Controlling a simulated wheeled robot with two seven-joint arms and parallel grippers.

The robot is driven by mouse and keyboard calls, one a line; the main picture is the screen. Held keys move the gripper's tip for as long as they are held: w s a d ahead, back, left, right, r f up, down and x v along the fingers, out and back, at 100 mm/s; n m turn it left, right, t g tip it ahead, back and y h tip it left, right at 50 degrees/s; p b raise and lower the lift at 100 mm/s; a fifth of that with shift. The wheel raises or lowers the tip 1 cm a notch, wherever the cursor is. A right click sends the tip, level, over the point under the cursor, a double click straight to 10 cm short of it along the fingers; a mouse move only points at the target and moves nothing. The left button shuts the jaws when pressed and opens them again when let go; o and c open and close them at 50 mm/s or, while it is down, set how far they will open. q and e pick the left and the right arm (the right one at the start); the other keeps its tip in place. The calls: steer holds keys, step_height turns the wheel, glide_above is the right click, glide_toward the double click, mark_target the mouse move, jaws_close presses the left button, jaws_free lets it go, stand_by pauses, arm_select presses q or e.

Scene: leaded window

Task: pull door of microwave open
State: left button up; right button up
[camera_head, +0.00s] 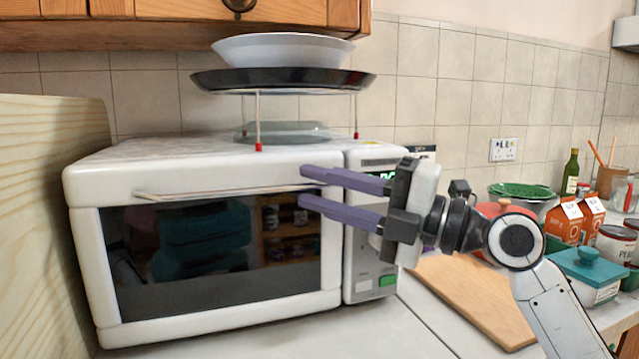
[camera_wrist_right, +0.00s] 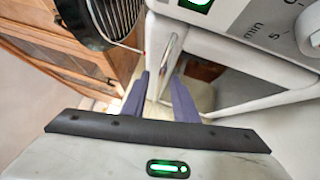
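The white microwave (camera_head: 200,165) stands on the counter with its dark-windowed door (camera_head: 190,312) shut. A thin metal bar handle (camera_head: 215,192) runs along the top of the door. My right gripper (camera_head: 303,186) reaches in from the right, its two purple fingers apart, one above and one below the right end of the handle. In the right wrist view the handle (camera_wrist_right: 170,62) shows between the fingertips (camera_wrist_right: 160,82). Whether a finger touches the bar is not clear. My left gripper is not in view.
A wire rack on the microwave bears a dark tray (camera_head: 285,82) and a white bowl (camera_head: 283,50). A wooden panel (camera_head: 45,220) stands close on the left. A cutting board (camera_head: 475,290), a teal-lidded pot (camera_head: 590,268) and cartons (camera_head: 568,222) are on the right.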

steer(key=shift+a, duration=0.15)
steer(key=shift+c, duration=0.4)
jaws_close()
stand_by(1.0)
